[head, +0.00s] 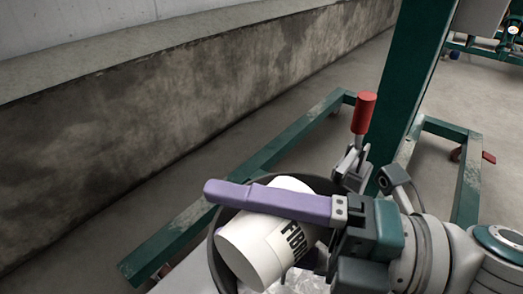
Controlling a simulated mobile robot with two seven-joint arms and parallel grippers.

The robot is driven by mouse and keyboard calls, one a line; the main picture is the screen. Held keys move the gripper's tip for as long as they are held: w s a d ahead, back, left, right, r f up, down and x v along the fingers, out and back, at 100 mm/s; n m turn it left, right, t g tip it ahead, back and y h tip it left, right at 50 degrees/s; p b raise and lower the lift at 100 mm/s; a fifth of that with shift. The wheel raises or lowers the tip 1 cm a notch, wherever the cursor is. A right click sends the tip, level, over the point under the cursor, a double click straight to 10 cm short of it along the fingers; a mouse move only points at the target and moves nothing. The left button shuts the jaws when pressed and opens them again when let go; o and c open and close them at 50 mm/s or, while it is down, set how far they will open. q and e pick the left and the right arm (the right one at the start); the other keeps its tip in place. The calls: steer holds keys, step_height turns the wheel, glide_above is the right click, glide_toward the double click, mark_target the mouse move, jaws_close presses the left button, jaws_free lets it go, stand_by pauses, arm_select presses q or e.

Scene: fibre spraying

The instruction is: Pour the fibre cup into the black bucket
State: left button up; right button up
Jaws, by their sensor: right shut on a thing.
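The white fibre cup (260,250), with black lettering on its side, is tilted well over on its side at the mouth of the black bucket (216,262). My right gripper (240,212) comes in from the right and is shut on the cup. One long purple finger lies across the cup's near-top side; the other is mostly hidden behind the cup. Pale, glossy loose material (300,281) shows inside the bucket below the cup. The cup's opening and the bucket's lower part are not clearly visible. My left gripper is not in view.
A green steel frame has a thick post (412,85) and floor beams (235,190) behind the bucket. A red-handled lever clamp (364,112) stands close behind my right gripper. A low concrete wall (130,150) runs along the left. Bare floor lies between.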

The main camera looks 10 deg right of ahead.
steer(key=shift+w+d+r+m+t+y, duration=0.15)
steer(key=shift+r+m+t+y, duration=0.2)
steer(key=shift+m, duration=0.45)
stand_by(0.4)
steer(key=shift+w+d+r+m+t+y, duration=0.15)
steer(key=shift+d+r+m+t+y, duration=0.15)
steer(key=shift+m, duration=0.5)
stand_by(0.5)
steer(key=shift+w+d+m, duration=0.1)
steer(key=shift+d+m, duration=0.05)
steer(key=shift+m, duration=0.15)
stand_by(0.5)
steer(key=shift+d+r+m+t, duration=0.1)
steer(key=shift+m+t, duration=0.15)
steer(key=shift+m, duration=0.05)
